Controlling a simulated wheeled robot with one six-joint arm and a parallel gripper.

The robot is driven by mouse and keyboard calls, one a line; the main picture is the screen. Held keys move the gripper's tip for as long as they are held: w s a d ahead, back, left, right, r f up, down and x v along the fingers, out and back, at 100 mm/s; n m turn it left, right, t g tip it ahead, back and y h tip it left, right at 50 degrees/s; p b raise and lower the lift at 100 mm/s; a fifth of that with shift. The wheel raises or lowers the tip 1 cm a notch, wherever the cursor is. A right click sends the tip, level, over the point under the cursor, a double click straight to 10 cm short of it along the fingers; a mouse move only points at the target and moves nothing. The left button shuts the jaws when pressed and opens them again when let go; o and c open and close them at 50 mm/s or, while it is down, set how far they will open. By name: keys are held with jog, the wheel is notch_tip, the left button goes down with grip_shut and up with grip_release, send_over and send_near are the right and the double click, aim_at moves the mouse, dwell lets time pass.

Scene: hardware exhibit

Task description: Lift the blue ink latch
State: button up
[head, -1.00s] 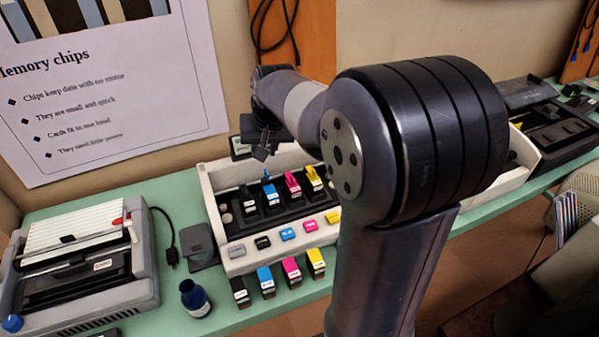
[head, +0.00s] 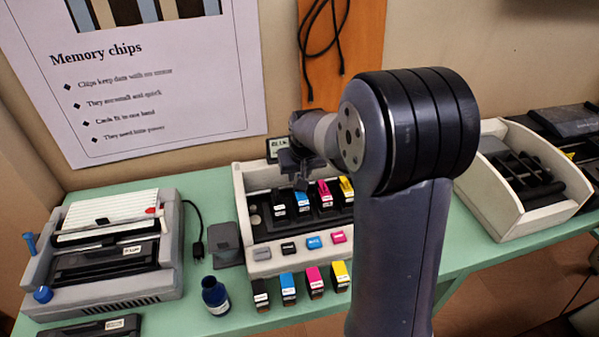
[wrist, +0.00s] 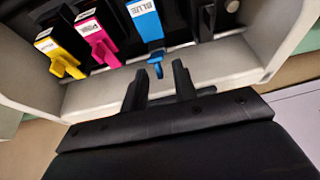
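The blue ink latch is a small blue tab (wrist: 155,66) at the end of the blue cartridge (wrist: 146,22), which carries a label reading BLUE. The blue cartridge also shows in the head view (head: 302,202), in the dark slots of a cream printer tray. In the wrist view, my gripper (wrist: 160,82) is open.
The pink (wrist: 97,38) and yellow (wrist: 60,56) cartridges sit beside the blue one. The tray's pale rim (wrist: 95,97) is near the fingers. Several loose cartridges (head: 288,289) and a dark bottle (head: 214,297) stand in front. A grey machine (head: 107,250) is left.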

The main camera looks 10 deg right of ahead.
jog(key=shift+c, duration=0.6)
grip_shut()
